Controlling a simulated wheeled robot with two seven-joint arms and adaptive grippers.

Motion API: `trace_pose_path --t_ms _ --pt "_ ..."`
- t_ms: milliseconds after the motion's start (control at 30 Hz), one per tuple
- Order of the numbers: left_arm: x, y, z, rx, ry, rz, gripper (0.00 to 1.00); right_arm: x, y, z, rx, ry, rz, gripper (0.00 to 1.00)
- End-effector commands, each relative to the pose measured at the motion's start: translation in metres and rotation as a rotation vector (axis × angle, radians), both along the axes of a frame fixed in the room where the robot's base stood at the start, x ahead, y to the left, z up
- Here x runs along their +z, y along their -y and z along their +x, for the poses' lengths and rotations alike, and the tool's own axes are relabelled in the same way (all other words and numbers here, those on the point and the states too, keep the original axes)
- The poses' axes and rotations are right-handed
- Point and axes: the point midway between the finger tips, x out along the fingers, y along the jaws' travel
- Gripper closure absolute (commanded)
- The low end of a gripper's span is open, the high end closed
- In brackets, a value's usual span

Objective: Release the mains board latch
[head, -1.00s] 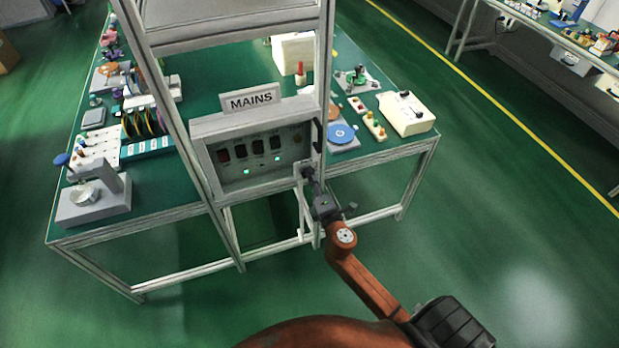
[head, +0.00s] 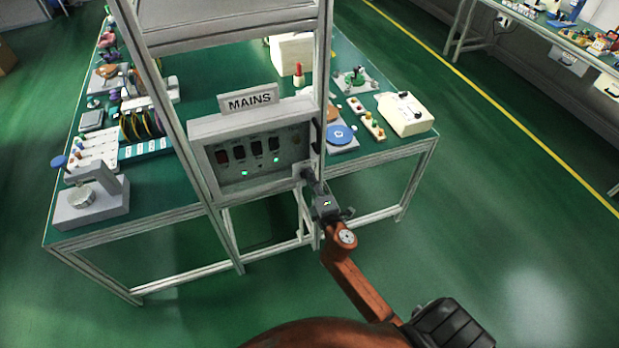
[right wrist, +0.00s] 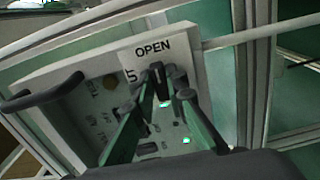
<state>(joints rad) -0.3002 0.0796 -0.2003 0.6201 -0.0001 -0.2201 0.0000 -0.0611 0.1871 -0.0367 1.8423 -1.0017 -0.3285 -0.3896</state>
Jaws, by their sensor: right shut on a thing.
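The mains board (head: 215,183) is a grey box under a MAINS sign (head: 250,99), with dark switches and two lit green lamps. My right gripper (head: 308,176) is at its lower right corner, by a small pale plate (head: 297,171). In the right wrist view, the plate reads OPEN (right wrist: 140,50), and my right gripper (right wrist: 167,72) has its fingertips close together in front of it. The gripper is shut on a small dark part, seemingly the latch, mostly hidden by the fingers. The board face (right wrist: 85,105) shows behind them. My left gripper is out of view.
The board hangs in an aluminium frame (head: 168,110) at the front of a green bench (head: 105,222). A grey press (head: 92,200) stands left; a cream box (head: 405,115) and blue disc (head: 340,135) stand right. A black handle (right wrist: 42,92) projects from the board.

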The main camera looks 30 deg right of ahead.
Motion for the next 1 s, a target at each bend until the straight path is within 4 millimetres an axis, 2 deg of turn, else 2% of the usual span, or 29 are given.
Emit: trace_pose_path --t_ms 267,600,767,1000 --pt "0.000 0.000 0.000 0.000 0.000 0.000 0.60 0.000 0.000 0.000 -0.001 -0.001 0.000 0.70" --pt "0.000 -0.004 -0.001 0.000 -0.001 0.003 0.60 -0.001 -0.001 -0.004 0.000 -0.002 0.000 0.70" --pt "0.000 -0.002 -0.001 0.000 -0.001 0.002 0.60 -0.002 -0.006 -0.026 -0.001 -0.003 0.003 0.70" --pt "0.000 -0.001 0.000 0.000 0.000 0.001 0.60 -0.002 -0.018 -0.075 -0.002 -0.003 0.004 0.70"
